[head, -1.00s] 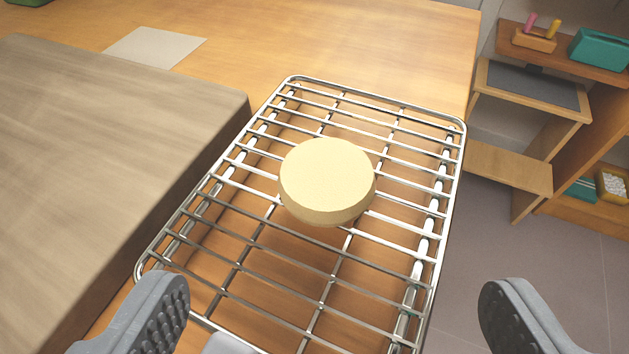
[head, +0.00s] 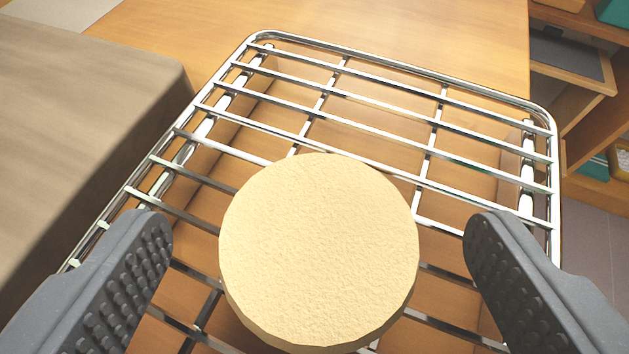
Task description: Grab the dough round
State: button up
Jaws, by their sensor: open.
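The dough round (head: 318,250) is a pale yellow, thick disc lying flat on a wire cooling rack (head: 395,82). It fills the lower middle of the head view. My gripper (head: 318,232) is open, with one grey, studded finger to the left of the dough round and the other to its right. The near part of the rack is hidden behind the dough round and my fingers.
The rack stands on a wooden table (head: 430,30). A thick greyish-brown board (head: 80,120) lies left of the rack. A pale flat sheet (head: 60,14) is at the far left. Wooden shelves (head: 570,75) stand beyond the table's right edge.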

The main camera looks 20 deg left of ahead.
jog(key=shift+w+f, duration=0.2)
jog(key=c, duration=1.1)
jog(key=shift+o, duration=0.2)
jog(key=shift+r, duration=0.15)
